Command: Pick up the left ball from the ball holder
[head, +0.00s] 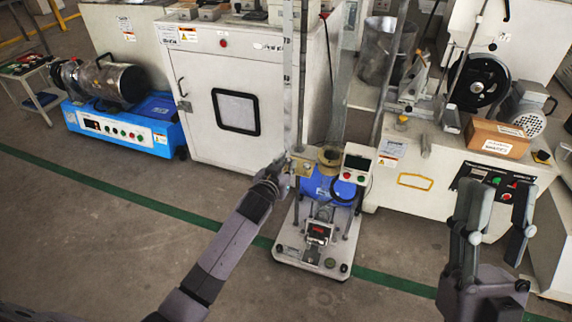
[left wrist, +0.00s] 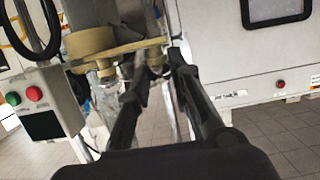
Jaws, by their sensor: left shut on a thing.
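The ball holder is a brass-coloured bracket (left wrist: 125,48) on the testing machine in the left wrist view; it also shows in the head view (head: 303,165). My left gripper (head: 281,163) reaches the bracket's left end from the left. In the left wrist view its two dark fingers (left wrist: 157,72) close on the left ball, small and mostly hidden between the fingertips, just under the bracket's end. I cannot tell whether the ball still touches the holder. My right gripper (head: 497,212) is open and empty at the right of the head view, away from the machine.
The machine's white base (head: 310,258) stands on the floor, with a control box (head: 355,164) right of the bracket. A white cabinet (head: 235,90) stands behind it. A blue machine (head: 125,125) is at the left, a bench with a cardboard box (head: 497,138) at the right. Floor in front is clear.

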